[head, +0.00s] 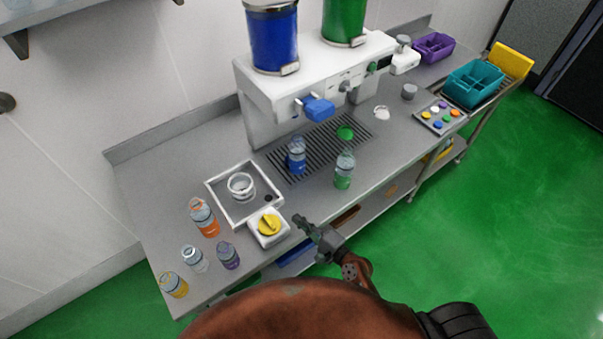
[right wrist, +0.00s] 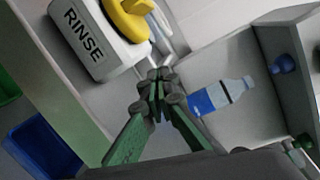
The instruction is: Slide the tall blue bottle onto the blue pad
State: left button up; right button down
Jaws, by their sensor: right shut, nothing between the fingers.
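The tall blue bottle (head: 297,156) stands upright on the dark slatted drip grille (head: 325,143), below the blue dispenser nozzle (head: 318,108). It also shows in the right wrist view (right wrist: 220,97), to the right of the fingertips and apart from them. No blue pad shows clearly; the bottle hides the grille at its base, so I cannot tell whether a pad is under it. A green pad (head: 345,133) lies on the grille to the right. My right gripper (head: 298,219) is shut and empty at the counter's front edge, beside the rinse box. My left gripper is out of view.
A green bottle (head: 344,170) stands in front of the grille. The white rinse box (head: 267,232) with a yellow knob is left of the gripper. Orange (head: 203,217), clear, purple and yellow bottles stand at the left. Bare counter lies between rinse box and green bottle.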

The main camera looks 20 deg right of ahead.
jog(key=w+d+m+t+h, duration=0.1)
jog(key=w+d+m+h, duration=0.1)
jog(key=m, duration=0.4)
jog(key=w+d+f+m+t+h, duration=0.1)
jog(key=w+d+m+h, duration=0.1)
jog(key=m+h, duration=0.2)
jog(key=w+d+m+t+h, duration=0.1)
jog(key=w+d+m+h, duration=0.1)
jog(key=m, duration=0.8)
jog(key=shift+w+f+h, duration=0.3)
jog(key=shift+w+h, duration=0.1)
jog(key=shift+w+d+f+m, duration=0.1)
jog(key=shift+w+m, duration=0.15)
jog(key=shift+m, duration=0.15)
send_near(299, 167)
jog(key=w, duration=0.5)
jog(key=shift+w+d+f+p, duration=0.1)
jog(key=shift+w+f+p, duration=0.1)
jog(key=shift+p, duration=0.1)
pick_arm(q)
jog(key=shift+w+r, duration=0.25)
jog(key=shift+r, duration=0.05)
pick_arm(e)
jog(key=shift+w, duration=0.75)
